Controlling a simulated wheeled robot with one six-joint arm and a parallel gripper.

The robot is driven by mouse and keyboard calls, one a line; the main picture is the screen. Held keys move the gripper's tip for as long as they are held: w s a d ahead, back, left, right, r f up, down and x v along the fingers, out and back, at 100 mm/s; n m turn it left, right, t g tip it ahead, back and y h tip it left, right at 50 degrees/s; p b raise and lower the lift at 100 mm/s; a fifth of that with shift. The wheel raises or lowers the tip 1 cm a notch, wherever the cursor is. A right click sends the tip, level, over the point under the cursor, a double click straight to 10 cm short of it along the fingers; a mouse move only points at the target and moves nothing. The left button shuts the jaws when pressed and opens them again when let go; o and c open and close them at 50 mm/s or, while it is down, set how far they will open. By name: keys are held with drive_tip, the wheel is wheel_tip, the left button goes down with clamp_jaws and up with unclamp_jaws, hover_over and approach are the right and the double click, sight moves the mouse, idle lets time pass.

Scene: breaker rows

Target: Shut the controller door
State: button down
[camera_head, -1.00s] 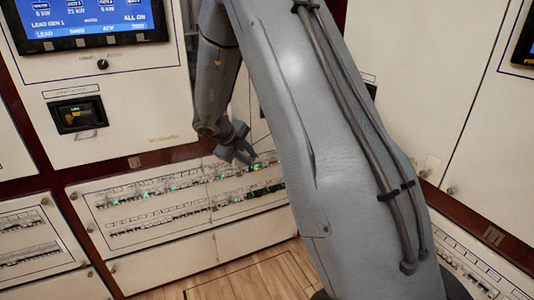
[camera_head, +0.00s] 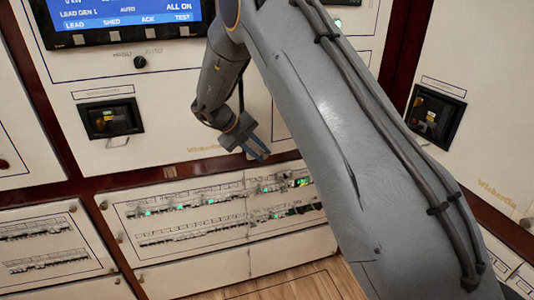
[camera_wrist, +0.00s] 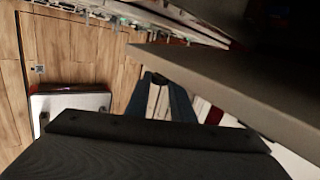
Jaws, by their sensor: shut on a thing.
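My gripper (camera_head: 256,152) is in front of the white cabinet, just above the breaker panel, with its bluish fingers pointing down and right. In the wrist view the fingers (camera_wrist: 168,98) reach toward a pale slab seen nearly edge-on, which I take to be the controller door (camera_wrist: 225,85). The slab runs from the upper middle to the lower right. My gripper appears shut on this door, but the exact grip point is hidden. In the head view my arm covers most of the area right of the gripper, so how far the door stands open cannot be told.
The breaker panel (camera_head: 180,238) with rows of switches and green lights lies below the gripper. A display (camera_head: 120,18) and a black recessed unit (camera_head: 111,118) are at left. Another black recessed unit (camera_head: 436,113) is at right.

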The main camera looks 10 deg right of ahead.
drive_tip(key=shift+w+r, duration=0.1)
drive_tip(key=shift+r, duration=0.1)
drive_tip(key=c, duration=1.5)
unclamp_jaws()
drive_tip(key=shift+c, duration=0.2)
drive_tip(key=shift+f, duration=0.1)
drive_tip(key=b+v, duration=0.2)
drive_tip(key=v, duration=0.5)
drive_tip(key=shift+a+r, duration=0.25)
drive_tip(key=shift+r, duration=0.05)
